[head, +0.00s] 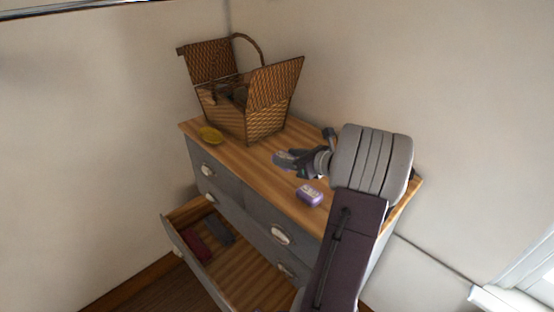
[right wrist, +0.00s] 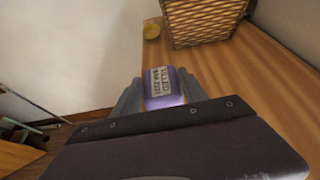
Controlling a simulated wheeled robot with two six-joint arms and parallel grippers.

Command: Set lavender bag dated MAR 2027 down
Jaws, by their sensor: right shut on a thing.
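My right gripper (head: 284,159) is low over the wooden dresser top (head: 252,162), pointing left in the head view. It is shut on a purple lavender bag (right wrist: 161,88) with a pale printed label facing the right wrist camera. The label print is too blurred to read surely. In the head view the held bag is mostly hidden by the fingers, and I cannot tell whether it touches the wood. A second purple bag (head: 309,194) lies on the dresser top near its front edge, apart from the gripper. My left gripper is not in view.
A wicker basket (head: 266,122) with raised lids stands toward the dresser's left end. A yellow round thing (head: 211,135) lies beside it. Below, an open drawer (head: 232,270) holds a dark red item (head: 196,242) and a grey one (head: 219,229). Bare wood lies between basket and gripper.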

